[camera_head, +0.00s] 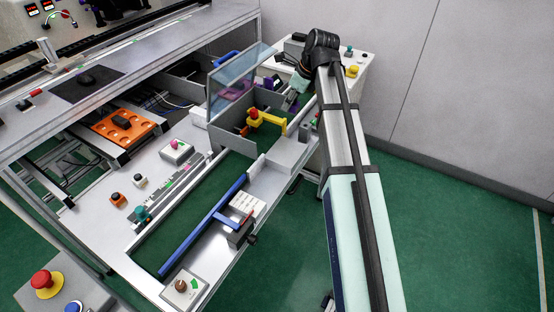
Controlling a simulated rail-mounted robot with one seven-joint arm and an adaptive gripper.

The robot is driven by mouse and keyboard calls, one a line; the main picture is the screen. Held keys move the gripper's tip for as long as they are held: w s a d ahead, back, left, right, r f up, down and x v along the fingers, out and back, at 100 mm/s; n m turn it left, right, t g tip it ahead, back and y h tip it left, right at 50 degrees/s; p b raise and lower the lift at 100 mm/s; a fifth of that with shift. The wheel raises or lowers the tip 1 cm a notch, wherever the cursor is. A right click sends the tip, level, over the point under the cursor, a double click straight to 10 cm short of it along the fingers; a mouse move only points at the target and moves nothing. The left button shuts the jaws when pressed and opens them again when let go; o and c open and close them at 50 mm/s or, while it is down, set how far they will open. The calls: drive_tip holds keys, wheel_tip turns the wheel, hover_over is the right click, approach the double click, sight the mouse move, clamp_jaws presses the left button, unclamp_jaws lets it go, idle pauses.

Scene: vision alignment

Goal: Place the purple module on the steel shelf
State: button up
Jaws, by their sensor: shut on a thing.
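My gripper (291,101) is at the far end of my arm, pointing down beside the grey enclosure with the tilted clear panel. It is small in the picture and its fingertips are partly hidden. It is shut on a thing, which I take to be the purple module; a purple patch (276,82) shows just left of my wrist. The module's outline and tilt cannot be made out. More purple shows through the clear panel. A grey metal ledge (289,152) lies in front of my gripper; I cannot tell whether it is the steel shelf.
A blue bar (203,224), an orange plate (122,126) and several buttons occupy the bench. Open green floor (450,230) lies right.

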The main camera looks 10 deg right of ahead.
sight(286, 151)
drive_tip(key=shift+w+a+f, duration=0.1)
drive_tip(key=shift+w, duration=0.05)
drive_tip(key=shift+m, duration=0.3)
wheel_tip(286, 151, down, 20)
drive_tip(key=p, duration=0.3)
drive_tip(key=shift+w, duration=0.15)
drive_tip(key=o, duration=1.1)
drive_tip(key=shift+o, duration=0.2)
drive_tip(key=b+v, duration=0.1)
drive_tip(key=v, duration=1.1)
drive_tip(key=shift+b, duration=0.4)
